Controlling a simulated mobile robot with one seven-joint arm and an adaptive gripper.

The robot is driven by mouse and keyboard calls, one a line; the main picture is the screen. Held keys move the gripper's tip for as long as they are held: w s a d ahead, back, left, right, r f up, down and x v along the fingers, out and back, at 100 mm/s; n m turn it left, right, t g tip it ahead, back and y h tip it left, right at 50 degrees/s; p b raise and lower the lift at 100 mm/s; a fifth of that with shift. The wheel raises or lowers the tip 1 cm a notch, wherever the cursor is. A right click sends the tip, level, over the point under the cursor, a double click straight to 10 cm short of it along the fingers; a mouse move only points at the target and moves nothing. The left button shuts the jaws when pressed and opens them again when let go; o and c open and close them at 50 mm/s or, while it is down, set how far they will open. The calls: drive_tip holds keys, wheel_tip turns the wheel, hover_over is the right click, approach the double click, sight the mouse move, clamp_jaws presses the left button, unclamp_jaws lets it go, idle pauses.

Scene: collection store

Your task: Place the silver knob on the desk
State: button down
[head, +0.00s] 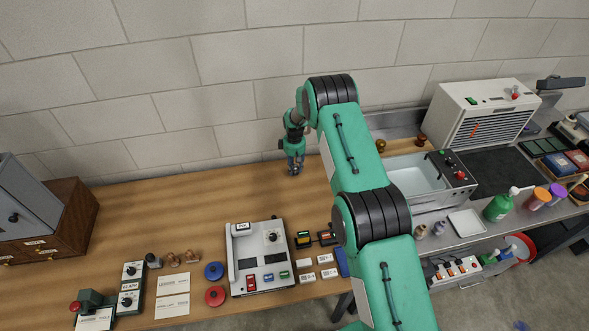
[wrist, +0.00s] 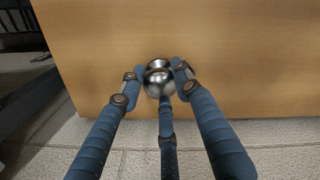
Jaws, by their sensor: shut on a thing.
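The silver knob (wrist: 158,80) is a shiny round metal piece, seen in the wrist view between the fingertips of my gripper (wrist: 157,74). My three blue-grey fingers are closed around it. In the head view my gripper (head: 295,168) points down over the back part of the wooden desk (head: 190,215), close to the wall. The knob cannot be made out there, hidden by the fingers. The desk top (wrist: 230,50) lies behind the knob in the wrist view. I cannot tell whether the knob touches it.
A block wall (head: 150,130) runs along the desk's back edge. A grey control box (head: 262,262), labelled cards and small knobs fill the front. A wooden drawer cabinet (head: 60,225) stands left. A metal basin (head: 415,180) stands right. The desk's middle left is clear.

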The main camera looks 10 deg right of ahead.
sight(295, 166)
drive_tip(key=shift+f, duration=0.3)
drive_tip(key=shift+f, duration=0.1)
drive_tip(key=c, duration=1.3)
unclamp_jaws()
drive_tip(key=shift+o, duration=0.2)
wheel_tip(295, 166, up, 12)
